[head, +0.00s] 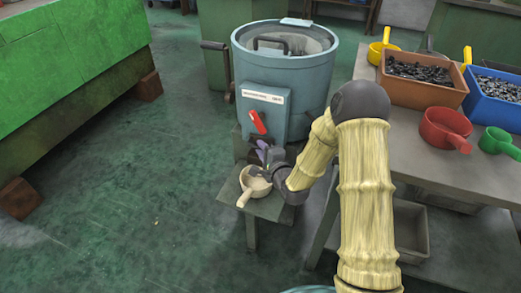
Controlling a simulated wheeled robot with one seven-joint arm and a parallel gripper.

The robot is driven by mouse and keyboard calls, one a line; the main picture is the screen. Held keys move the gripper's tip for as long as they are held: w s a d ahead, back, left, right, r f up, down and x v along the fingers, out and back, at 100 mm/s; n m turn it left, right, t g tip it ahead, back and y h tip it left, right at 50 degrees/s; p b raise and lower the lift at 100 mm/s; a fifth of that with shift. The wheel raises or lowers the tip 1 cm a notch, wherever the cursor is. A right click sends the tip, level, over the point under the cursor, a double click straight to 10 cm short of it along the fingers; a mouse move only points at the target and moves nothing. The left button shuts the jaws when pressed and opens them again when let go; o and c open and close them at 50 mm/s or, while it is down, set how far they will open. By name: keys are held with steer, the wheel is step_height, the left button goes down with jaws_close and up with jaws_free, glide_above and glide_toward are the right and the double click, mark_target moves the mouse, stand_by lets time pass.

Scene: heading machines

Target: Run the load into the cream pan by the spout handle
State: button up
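The cream pan (257,185) sits on a small grey-green stand (276,208) below the front of a blue-grey drum machine (300,112). Its handle points to the lower left, and no load shows clearly in it. A red handle (257,121) slants on the machine's front box. A small purple part (262,150) shows lower down, just above the pan; I cannot tell if it is the spout handle. My gripper (263,167) is at the purple part, above the pan's right rim. Its fingers are too small and partly hidden to show whether they hold anything.
A bench (405,145) on the right bears a brown bin (418,90) and a blue bin (490,108) of dark pieces, plus red (445,127), green (497,141) and yellow (380,50) scoops. A dark lever (225,62) sticks out left of the drum.

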steer(key=shift+x, duration=0.75)
